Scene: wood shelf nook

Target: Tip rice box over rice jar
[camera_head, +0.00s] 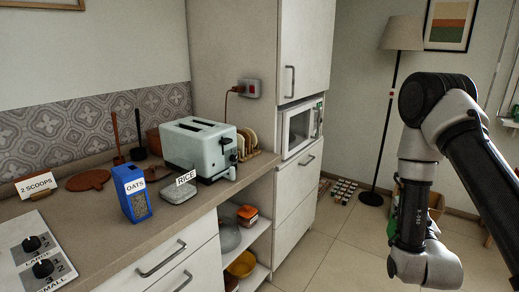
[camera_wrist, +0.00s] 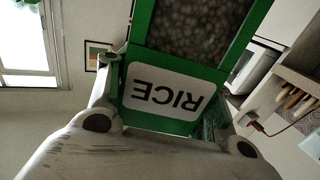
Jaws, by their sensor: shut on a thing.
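A green rice box (camera_wrist: 140,115) with a white RICE label fills the upper middle of the wrist view. In the head view my arm is at the right, away from the counter, and the fingers are not visible there. A RICE sign (camera_head: 187,177) stands on the counter before the toaster. Beside it is a low, clear glass vessel (camera_head: 172,197), perhaps the rice jar; its opening is unclear.
The counter (camera_head: 95,215) also holds a blue oats box (camera_head: 132,192), a toaster (camera_head: 198,145), a 2 SCOOPS sign (camera_head: 35,183) and a white board (camera_head: 32,255) with dark scoops. A tall cabinet (camera_head: 262,60) stands at its right end. Open floor (camera_head: 330,235) lies between counter and arm.

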